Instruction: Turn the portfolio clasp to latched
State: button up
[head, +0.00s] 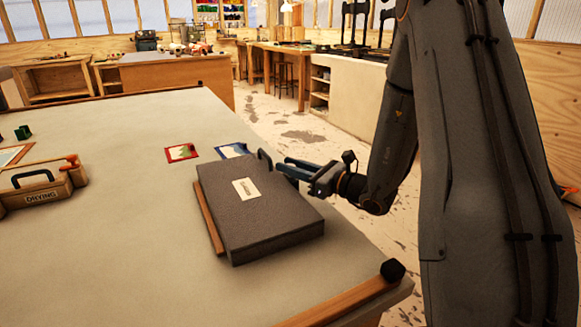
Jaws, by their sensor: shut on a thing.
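The portfolio (270,218) is a thick dark grey case with a cream label on top. It lies flat on the pale table. A small dark upright piece, which looks like the portfolio clasp (264,158), stands at its far edge. My gripper (282,167) reaches in from the right at the portfolio's far right edge. Its blue-grey fingers are shut, with their tips right beside the dark piece, and appear to hold it. The fingers hide part of the contact, so the clasp's exact angle cannot be told.
A wooden strip (208,217) lies along the portfolio's left side. A red-bordered card (181,153) and a blue card (232,150) lie behind it. A wooden drying box (42,190) with a dark handle stands at left. The table's front middle is clear; its right edge has a wooden rail (340,303).

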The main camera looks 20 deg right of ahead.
jog(key=n+g+y, duration=0.3)
jog(key=g, duration=0.1)
jog(key=n+g+y+b, duration=0.1)
jog(key=n+g+y, duration=0.1)
jog(key=n+g, duration=0.1)
jog(key=shift+f+n+g+y, duration=0.1)
jog(key=shift+n+g+y, duration=0.3)
jog(key=shift+g, duration=0.5)
jog(key=n+g+b, duration=0.1)
jog(key=n+g, duration=0.2)
jog(key=g, duration=0.2)
jog(key=shift+y, duration=0.3)
jog(key=shift+n+g+b, duration=0.55)
jog(key=shift+n+g, duration=0.65)
jog(key=shift+g, duration=0.5)
jog(key=o, duration=1)
jog(key=shift+r, duration=0.2)
notch_tip(320, 180, up, 8)
jog(key=shift+r+p, duration=0.2)
jog(key=shift+p, duration=0.5)
jog(key=shift+r+p, duration=0.75)
jog(key=shift+p, duration=0.25)
